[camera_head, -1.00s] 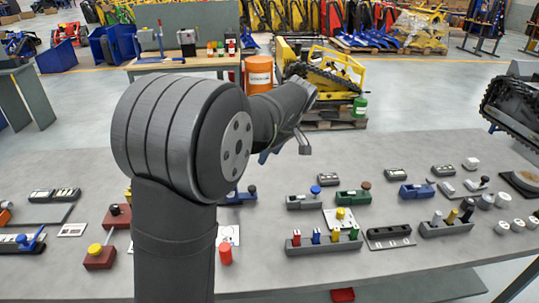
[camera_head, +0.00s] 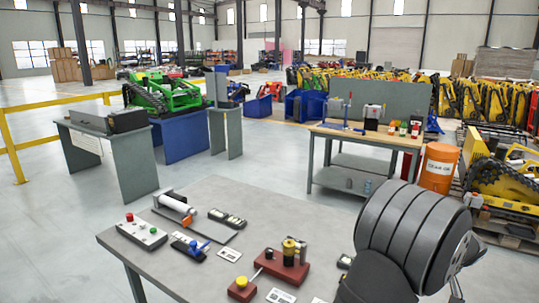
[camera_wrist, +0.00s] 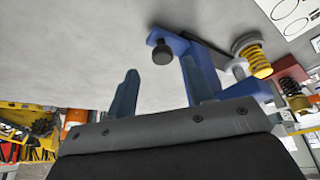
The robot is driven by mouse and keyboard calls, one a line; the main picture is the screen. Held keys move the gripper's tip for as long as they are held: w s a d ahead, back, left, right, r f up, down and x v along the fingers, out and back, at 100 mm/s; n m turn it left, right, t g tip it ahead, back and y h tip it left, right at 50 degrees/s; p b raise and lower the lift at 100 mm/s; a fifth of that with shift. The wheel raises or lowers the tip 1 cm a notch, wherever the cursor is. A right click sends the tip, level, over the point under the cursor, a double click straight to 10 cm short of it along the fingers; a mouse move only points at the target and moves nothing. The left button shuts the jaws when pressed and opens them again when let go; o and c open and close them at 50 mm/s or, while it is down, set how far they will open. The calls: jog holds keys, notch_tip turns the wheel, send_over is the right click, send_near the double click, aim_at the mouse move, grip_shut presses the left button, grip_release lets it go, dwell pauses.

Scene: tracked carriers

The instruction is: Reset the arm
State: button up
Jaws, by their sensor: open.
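My gripper (camera_wrist: 160,72) is open in the wrist view, with its two dark fingers apart and nothing between them. A blue fixture with a black knob (camera_wrist: 161,53) is beyond the fingers, close to the right one in the picture; I cannot tell whether they touch. A yellow spring-like part (camera_wrist: 252,55) is to its right. In the head view my arm fills the lower right corner, and my gripper is mostly hidden behind it.
Behind stand a workbench (camera_head: 345,140) and an orange drum (camera_head: 439,167). Open floor lies left of the table.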

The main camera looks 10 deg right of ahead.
jog(key=shift+x, duration=1.9)
jog(key=shift+o, duration=0.4)
jog(key=o, duration=1.1)
jog(key=shift+c, duration=0.2)
jog(key=shift+n, duration=0.9)
jog(key=r, duration=0.4)
jog(key=d+r, duration=0.1)
jog(key=r, duration=0.1)
jog(key=shift+w+r, duration=0.1)
jog(key=shift+w, duration=0.3)
jog(key=w+a+r+n+g, duration=0.15)
jog(key=a+r+n, duration=0.25)
jog(key=r, duration=0.6)
jog(key=w+a+r+n+g, duration=0.1)
jog(key=a+r+n+g, duration=0.3)
jog(key=r, duration=0.6)
notch_tip(320, 180, down, 9)
jog(key=t, duration=0.1)
jog(key=shift+a+f+m, duration=0.2)
jog(key=shift+a+m, duration=0.2)
